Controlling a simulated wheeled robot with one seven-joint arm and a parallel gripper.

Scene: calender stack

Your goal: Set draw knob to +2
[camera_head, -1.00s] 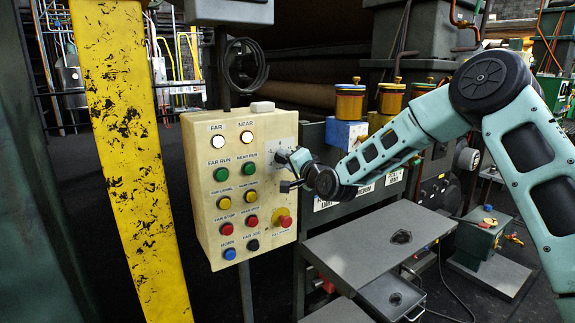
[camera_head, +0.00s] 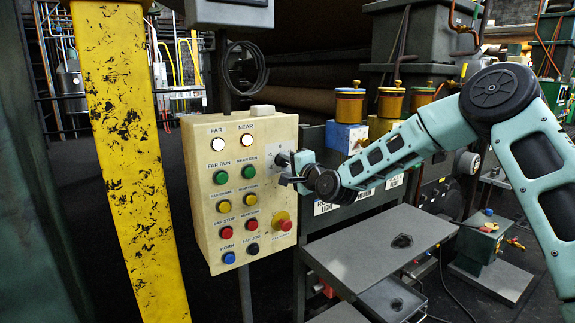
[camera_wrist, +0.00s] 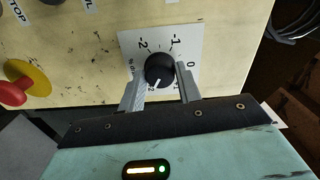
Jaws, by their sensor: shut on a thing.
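The black draw knob (camera_wrist: 160,68) sits on a white scale plate (camera_wrist: 190,35) on the cream control panel (camera_head: 205,200). In the wrist view, the plate shows -2, -1 and 0 around the knob. The knob's white pointer mark is toward the bottom, slightly left, between my fingers. My gripper (camera_wrist: 159,73) is shut on the knob, one finger at each side. In the head view, my gripper (camera_head: 288,170) is at the panel's right side and hides the knob.
A red stop button (camera_head: 287,226) on a yellow base is below my gripper; several coloured buttons fill the panel's left. A grey table (camera_head: 375,250) is at the lower right. A yellow post (camera_head: 125,150) stands left. Brass-lidded pots (camera_head: 350,103) stand behind my arm.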

